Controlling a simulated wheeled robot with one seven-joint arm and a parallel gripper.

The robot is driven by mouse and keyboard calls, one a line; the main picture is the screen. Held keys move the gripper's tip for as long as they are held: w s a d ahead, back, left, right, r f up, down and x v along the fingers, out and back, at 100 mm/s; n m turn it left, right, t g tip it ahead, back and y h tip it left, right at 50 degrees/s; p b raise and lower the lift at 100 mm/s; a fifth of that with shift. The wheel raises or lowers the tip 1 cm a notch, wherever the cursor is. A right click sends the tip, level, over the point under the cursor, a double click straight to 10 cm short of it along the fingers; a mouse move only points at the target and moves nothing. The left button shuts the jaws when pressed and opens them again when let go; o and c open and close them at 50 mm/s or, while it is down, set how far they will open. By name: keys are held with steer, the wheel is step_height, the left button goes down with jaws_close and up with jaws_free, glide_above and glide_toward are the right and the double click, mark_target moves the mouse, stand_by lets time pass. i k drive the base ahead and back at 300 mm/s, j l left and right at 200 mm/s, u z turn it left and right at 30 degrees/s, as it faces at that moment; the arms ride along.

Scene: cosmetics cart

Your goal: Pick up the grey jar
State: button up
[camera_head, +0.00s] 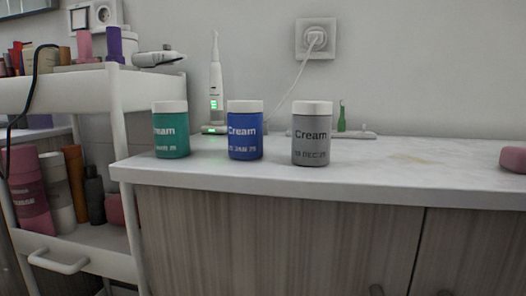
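The grey jar (311,136) stands upright on the white countertop (420,183), near its front edge. It has a white lid and the word "Cream" on its front. A blue jar (245,134) of the same kind stands to its left, apart from it. A green jar (171,134) stands further left. My gripper is not in view.
A white electric toothbrush (216,85) on its charger stands behind the jars. A small green item (341,117) is behind the grey jar. A white cart (120,130) with cosmetics is at the left. A pink object (513,159) is at the far right. The counter between is clear.

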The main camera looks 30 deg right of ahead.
mark_target(311, 130)
steer(key=i+j+z, duration=0.25)
steer(key=i+j, duration=0.15)
steer(key=j, duration=0.25)
steer(key=i+j+z, duration=0.15)
steer(key=j, duration=0.25)
steer(key=i+j+z, duration=0.1)
steer(key=j, duration=0.25)
steer(key=i, duration=0.1)
